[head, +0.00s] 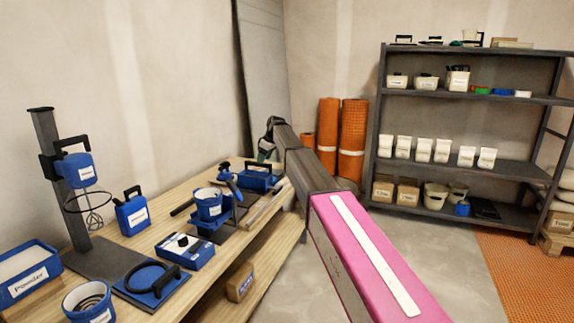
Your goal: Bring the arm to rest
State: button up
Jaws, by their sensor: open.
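My arm reaches away from the lower right of the head view, its near link pink with a white strip and its farther links dark. My gripper (266,147) is small at the far end of the arm, above the far end of the wooden workbench (225,268). It looks empty, and its fingertips are too small to see in detail. A blue tray with a black handle (259,180) sits on the bench below it. I cannot tell the exact gap between them.
The bench also holds a blue bucket (208,205), a blue jug (132,214), a mixer stand (56,180), a powder bin (28,277) and a blue box (184,251). Orange rolls (352,140) and a loaded shelf rack (470,158) stand behind. Grey floor (440,255) is clear at right.

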jog(key=s+d+f+m+g+h, duration=0.15)
jog(key=s+d+f+m, duration=0.35)
jog(key=s+d+f, duration=0.95)
jog(key=s+d+f+m+h, duration=0.2)
jog(key=s+d+f+m, duration=0.3)
jog(key=s+d+f, duration=0.95)
jog(key=s+f+m, duration=0.2)
jog(key=s+m, duration=0.1)
jog(key=s, duration=1.4)
jog(key=shift+s+d+f, duration=0.2)
jog(key=shift+d, duration=0.2)
jog(key=shift+h, duration=0.25)
